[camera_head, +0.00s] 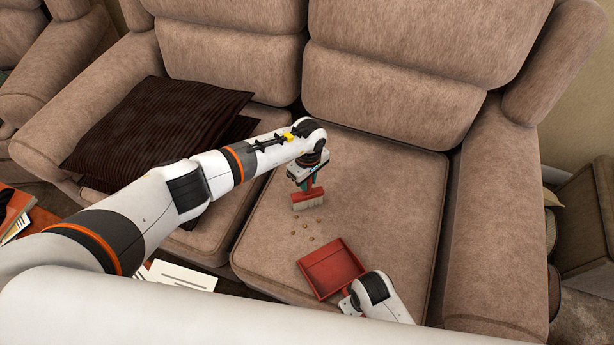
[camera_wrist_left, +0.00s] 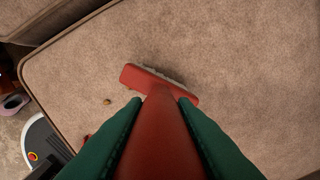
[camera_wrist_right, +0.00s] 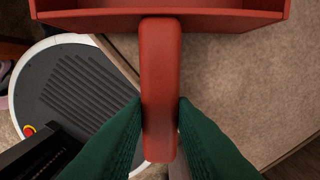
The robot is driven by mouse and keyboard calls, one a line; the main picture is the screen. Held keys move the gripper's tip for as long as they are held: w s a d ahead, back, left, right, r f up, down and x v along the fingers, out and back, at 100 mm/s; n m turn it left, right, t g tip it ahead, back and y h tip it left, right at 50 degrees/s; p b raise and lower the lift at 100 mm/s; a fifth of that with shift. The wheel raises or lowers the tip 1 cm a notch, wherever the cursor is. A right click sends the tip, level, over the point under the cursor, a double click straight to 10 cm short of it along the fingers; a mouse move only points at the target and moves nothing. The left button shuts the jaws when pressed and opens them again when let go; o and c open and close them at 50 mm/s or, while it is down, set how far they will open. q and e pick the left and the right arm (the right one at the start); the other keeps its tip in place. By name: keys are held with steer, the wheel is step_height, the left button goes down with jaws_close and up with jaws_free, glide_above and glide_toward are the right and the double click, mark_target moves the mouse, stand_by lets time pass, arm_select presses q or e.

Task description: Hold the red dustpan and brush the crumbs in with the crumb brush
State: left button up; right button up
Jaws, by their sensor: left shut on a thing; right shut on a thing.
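My left gripper (camera_head: 309,177) is shut on the red handle of the crumb brush (camera_head: 308,200), bristles down, over the right seat cushion. In the left wrist view, the brush (camera_wrist_left: 160,82) lies across the view beyond my green fingers (camera_wrist_left: 160,125). Several small brown crumbs (camera_head: 306,237) lie on the cushion between the brush and the red dustpan (camera_head: 332,266). One crumb (camera_wrist_left: 107,101) shows in the left wrist view. My right gripper (camera_head: 352,299) is shut on the dustpan's handle, also seen in the right wrist view (camera_wrist_right: 160,75). The pan's open side faces the crumbs; no crumbs are visible in it.
The brown sofa's right seat cushion (camera_head: 400,190) is otherwise clear. Its armrest (camera_head: 492,230) stands to the right. A dark striped pillow (camera_head: 155,125) lies on the left seat. Papers (camera_head: 180,276) lie at the lower left.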

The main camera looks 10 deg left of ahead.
arm_select(q)
steer(key=shift+s+d+f, duration=0.1)
steer(key=shift+s+d, duration=0.9)
steer(key=shift+s, duration=1.1)
steer(key=shift+s+d+f, duration=0.1)
steer(key=shift+s+d, duration=0.85)
steer(key=shift+s, duration=1.1)
steer(key=shift+s+d, duration=1)
steer(key=shift+s, duration=1.1)
steer(key=shift+s+d, duration=0.1)
steer(key=shift+s+d+r+n, duration=0.2)
steer(key=shift+s+d+n, duration=0.25)
steer(key=shift+s+d, duration=0.2)
steer(key=shift+s+d+r+n, duration=0.2)
steer(key=shift+s+d+n, duration=0.2)
steer(key=shift+s+d, duration=0.25)
steer(key=shift+s+d+r+n, duration=0.2)
steer(key=shift+s+d+n, duration=0.3)
steer(key=shift+s, duration=0.25)
jaws_close()
steer(key=shift+d, duration=0.1)
step_height(320, 180, up, 6)
